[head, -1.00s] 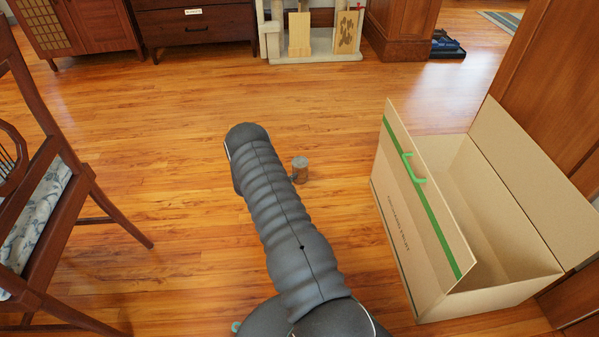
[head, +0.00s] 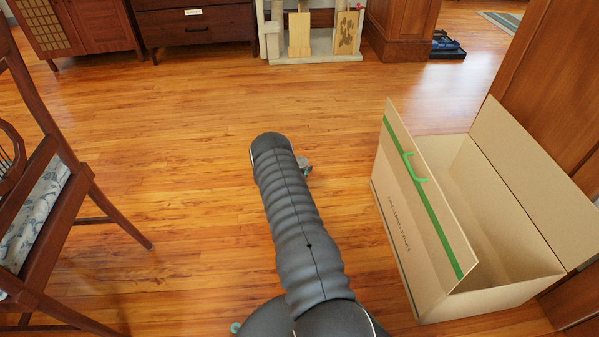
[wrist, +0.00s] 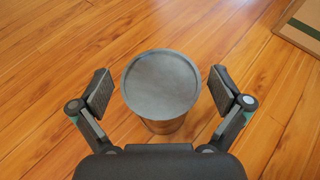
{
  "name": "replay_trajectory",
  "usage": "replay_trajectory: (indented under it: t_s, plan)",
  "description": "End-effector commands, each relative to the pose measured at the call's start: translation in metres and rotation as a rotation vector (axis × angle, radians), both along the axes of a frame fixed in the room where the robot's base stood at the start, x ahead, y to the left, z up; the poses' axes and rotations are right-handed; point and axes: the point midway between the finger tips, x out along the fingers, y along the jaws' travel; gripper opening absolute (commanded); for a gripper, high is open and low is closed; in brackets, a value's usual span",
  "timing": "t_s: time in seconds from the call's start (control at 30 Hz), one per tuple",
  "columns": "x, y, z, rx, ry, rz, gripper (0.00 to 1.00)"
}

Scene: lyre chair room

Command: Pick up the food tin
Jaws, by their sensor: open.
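The food tin (wrist: 161,84) is a plain grey cylinder standing upright on the wooden floor, seen from above in the wrist view. My gripper (wrist: 160,90) is open, with one finger on each side of the tin. A gap shows between each finger and the tin, so neither seems to touch it. In the head view my arm reaches forward and hides most of the gripper and tin. Only a small grey patch shows beside the arm's far end, and I cannot tell how much of it is tin.
An open cardboard box (head: 406,215) with a green stripe stands on the right; its corner also shows in the wrist view (wrist: 300,28). A wooden chair (head: 75,155) is on the left. Dark cabinets and a pale stand (head: 328,47) line the back. The floor between is clear.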

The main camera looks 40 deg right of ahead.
Motion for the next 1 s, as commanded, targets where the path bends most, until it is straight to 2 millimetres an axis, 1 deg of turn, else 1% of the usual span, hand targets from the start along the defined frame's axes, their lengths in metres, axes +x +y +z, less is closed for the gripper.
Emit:
replay_trajectory:
  t_s: [0.07,0.1,0.17,0.2,0.27,0.3,0.33,0.63,0.77,0.87,0.97,1.0]
  plan:
    - [0.000,0.000,0.000,0.000,0.000,0.000,1.00]
    - [0.000,0.000,0.000,0.000,0.000,0.000,0.95]
    - [0.000,0.000,0.000,0.000,0.000,0.000,0.80]
    - [0.000,0.000,0.000,0.000,0.000,0.000,0.70]
    - [0.000,0.000,0.000,0.000,0.000,0.000,0.55]
    - [0.000,0.000,0.000,0.000,0.000,0.000,0.45]
    - [0.000,0.000,0.000,0.000,0.000,0.000,0.39]
    - [0.000,0.000,0.001,0.000,0.000,0.000,0.38]
    - [0.000,0.000,0.007,0.000,-0.001,0.000,0.38]
    - [0.000,0.000,0.017,0.000,-0.002,-0.001,0.38]
    - [0.001,0.000,0.034,-0.001,-0.002,-0.001,0.38]
    - [0.001,0.000,0.043,0.000,-0.003,0.000,0.38]
